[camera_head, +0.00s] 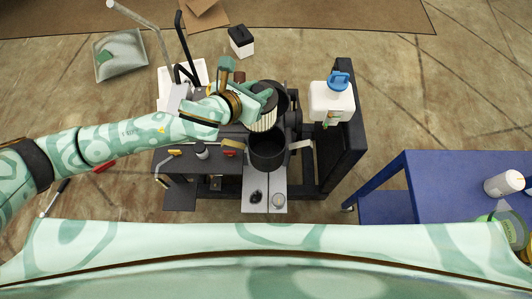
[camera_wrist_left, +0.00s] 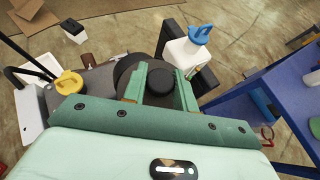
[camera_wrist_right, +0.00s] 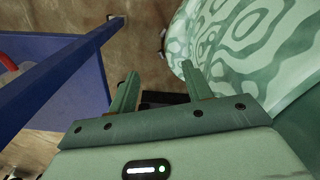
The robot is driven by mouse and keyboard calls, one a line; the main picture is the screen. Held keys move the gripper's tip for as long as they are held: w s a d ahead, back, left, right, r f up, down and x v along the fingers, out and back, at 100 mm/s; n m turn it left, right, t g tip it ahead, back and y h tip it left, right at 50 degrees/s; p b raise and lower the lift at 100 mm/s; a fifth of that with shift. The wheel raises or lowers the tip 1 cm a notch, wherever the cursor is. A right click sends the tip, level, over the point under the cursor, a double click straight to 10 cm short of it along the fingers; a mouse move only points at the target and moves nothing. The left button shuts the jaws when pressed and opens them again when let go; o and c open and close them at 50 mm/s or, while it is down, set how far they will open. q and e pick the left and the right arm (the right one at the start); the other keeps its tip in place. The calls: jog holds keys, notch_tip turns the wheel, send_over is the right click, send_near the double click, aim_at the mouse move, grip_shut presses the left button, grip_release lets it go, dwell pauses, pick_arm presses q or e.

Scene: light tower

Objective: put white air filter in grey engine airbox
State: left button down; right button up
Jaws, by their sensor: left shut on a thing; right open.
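The white air filter (camera_head: 262,122) has pleated white sides and a dark top. My left gripper (camera_head: 263,97) is shut on it and holds it over the engine stand, just behind an open dark grey cylinder that looks like the airbox (camera_head: 267,153). In the left wrist view the filter's black cap (camera_wrist_left: 160,82) sits between the fingers of the left gripper (camera_wrist_left: 160,78); its white sides are hidden there. The filter appears outside the cylinder; its exact height is unclear. My right gripper (camera_wrist_right: 158,68) is open and empty in the right wrist view, and out of the head view.
A white jug with a blue cap (camera_head: 332,100) stands at the engine's right. A blue table (camera_head: 425,165) with a white bottle (camera_head: 503,183) is at far right. A yellow cap (camera_wrist_left: 69,83) lies left of the left gripper. The blue frame (camera_wrist_right: 60,75) is left of the right gripper.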

aim_at(267, 109)
pick_arm(q)
jog(key=f, duration=0.2)
jog(key=d+f+m+g+h+b, duration=0.1)
jog(key=f, duration=0.1)
jog(key=d+f+m, duration=0.1)
jog(key=f, duration=0.1)
jog(key=shift+s+d+h+b, duration=0.1)
jog(key=shift+s+h+b, duration=0.2)
jog(key=shift+s, duration=0.05)
notch_tip(267, 109, down, 17)
jog(key=b, duration=0.9)
jog(key=c, duration=1.1)
grip_release()
pick_arm(e)
jog(key=s+f+g, duration=0.1)
jog(key=s+f, duration=0.2)
jog(key=f, duration=0.7)
jog(key=shift+s+f, duration=0.35)
jog(key=shift+s, duration=0.05)
jog(key=shift+a, duration=0.1)
